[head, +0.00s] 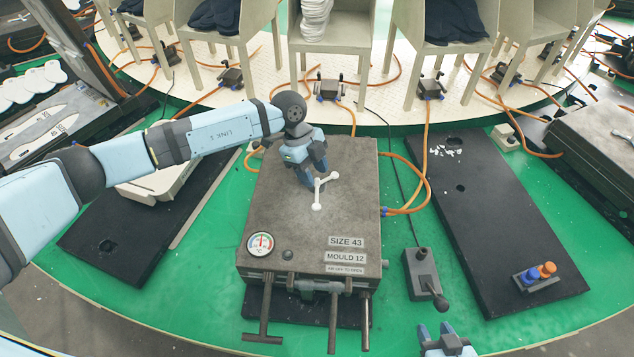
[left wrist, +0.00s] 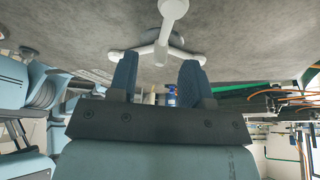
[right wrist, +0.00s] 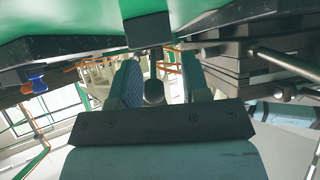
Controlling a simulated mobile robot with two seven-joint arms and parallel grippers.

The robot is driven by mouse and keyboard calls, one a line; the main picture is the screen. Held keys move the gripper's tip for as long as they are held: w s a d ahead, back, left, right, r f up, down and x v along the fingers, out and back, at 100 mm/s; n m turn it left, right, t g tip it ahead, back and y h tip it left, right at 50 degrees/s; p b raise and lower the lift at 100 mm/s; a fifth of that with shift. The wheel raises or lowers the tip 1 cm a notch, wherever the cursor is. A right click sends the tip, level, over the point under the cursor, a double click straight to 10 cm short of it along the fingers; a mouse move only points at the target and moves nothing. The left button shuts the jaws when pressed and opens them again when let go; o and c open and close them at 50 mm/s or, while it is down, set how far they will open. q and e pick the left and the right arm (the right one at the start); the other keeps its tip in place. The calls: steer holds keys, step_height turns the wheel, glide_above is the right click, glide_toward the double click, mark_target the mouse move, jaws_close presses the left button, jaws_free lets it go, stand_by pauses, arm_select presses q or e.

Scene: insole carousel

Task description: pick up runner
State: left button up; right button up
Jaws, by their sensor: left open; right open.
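The runner (head: 318,190) is a small white branched piece lying on top of the grey mould block (head: 275,205). In the left wrist view the runner (left wrist: 172,12) shows as a white stem with side arms, close in front of the fingertips. My right gripper (head: 436,334) is open and empty at the bottom of the head view, away from the runner.
A grey control box with a lever (head: 421,272) stands right of the mould. A black plate (head: 480,215) holds white scraps and a small orange-and-blue part (head: 536,275). Orange hoses (head: 425,180) run beside the mould.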

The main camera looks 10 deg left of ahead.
arm_select(q)
steer(key=shift+x, duration=0.8)
jaws_close()
steer(key=shift+r, duration=0.15)
